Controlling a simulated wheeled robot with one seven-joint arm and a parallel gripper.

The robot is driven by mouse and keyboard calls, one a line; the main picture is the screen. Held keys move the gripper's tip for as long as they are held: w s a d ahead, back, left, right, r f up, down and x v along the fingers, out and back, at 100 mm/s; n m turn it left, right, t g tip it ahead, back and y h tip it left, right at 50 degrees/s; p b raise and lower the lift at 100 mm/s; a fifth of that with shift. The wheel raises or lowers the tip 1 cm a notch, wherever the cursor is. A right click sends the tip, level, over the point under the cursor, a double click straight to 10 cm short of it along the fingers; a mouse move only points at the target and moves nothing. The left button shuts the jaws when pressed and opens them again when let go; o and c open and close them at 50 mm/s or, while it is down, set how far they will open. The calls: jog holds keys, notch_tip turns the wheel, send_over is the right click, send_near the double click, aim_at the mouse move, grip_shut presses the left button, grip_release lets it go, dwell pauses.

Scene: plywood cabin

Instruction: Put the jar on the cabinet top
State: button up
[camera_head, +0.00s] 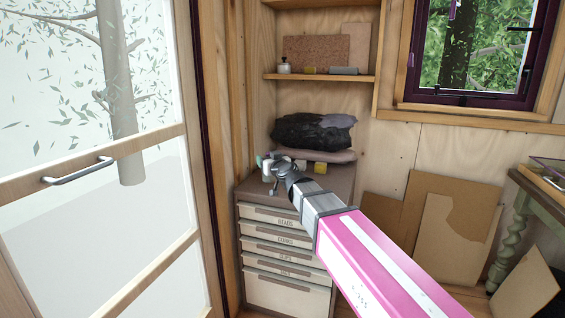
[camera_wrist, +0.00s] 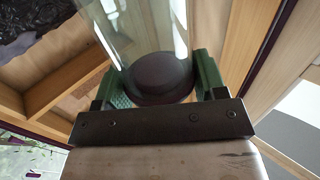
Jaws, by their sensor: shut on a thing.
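The jar (camera_wrist: 155,30) is clear glass with a dark round end piece (camera_wrist: 155,78), seen in the wrist view. My gripper (camera_wrist: 160,88) is shut on it, with a green pad on each side of the dark end. In the head view my gripper (camera_head: 270,174) is at the back left of the cabinet top (camera_head: 341,187). The jar is hard to make out there, and I cannot tell whether it touches the top. The cabinet (camera_head: 287,239) has several labelled pale drawers, all shut.
Dark folded cloth (camera_head: 310,132) and small items, including a yellow one (camera_head: 320,168), sit at the back of the cabinet top. A shelf (camera_head: 320,77) with small containers hangs above. A glazed door (camera_head: 100,165) stands left, and boards (camera_head: 455,240) lean right.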

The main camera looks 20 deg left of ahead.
jog(key=w+d+r+m+t+h, duration=0.15)
jog(key=w+d, duration=0.25)
jog(key=d, duration=0.4)
jog(key=w+d+r+m+t+h, duration=0.15)
jog(key=w+d, duration=0.25)
jog(key=d, duration=0.5)
jog(key=w+d+m+h, duration=0.1)
jog(key=w+d+h, duration=0.25)
jog(key=d, duration=0.45)
jog(key=w+d+r+m+h, duration=0.1)
jog(key=w+d+m+h, duration=0.1)
jog(key=d, duration=1)
jog(key=w+d+r+m+t+h, duration=0.1)
jog(key=w+d+r+m+h, duration=0.1)
jog(key=d, duration=1)
jog(key=shift+d+r+h, duration=0.3)
jog(key=shift+d+h, duration=0.05)
jog(key=shift+h, duration=0.3)
jog(key=shift+a, duration=0.15)
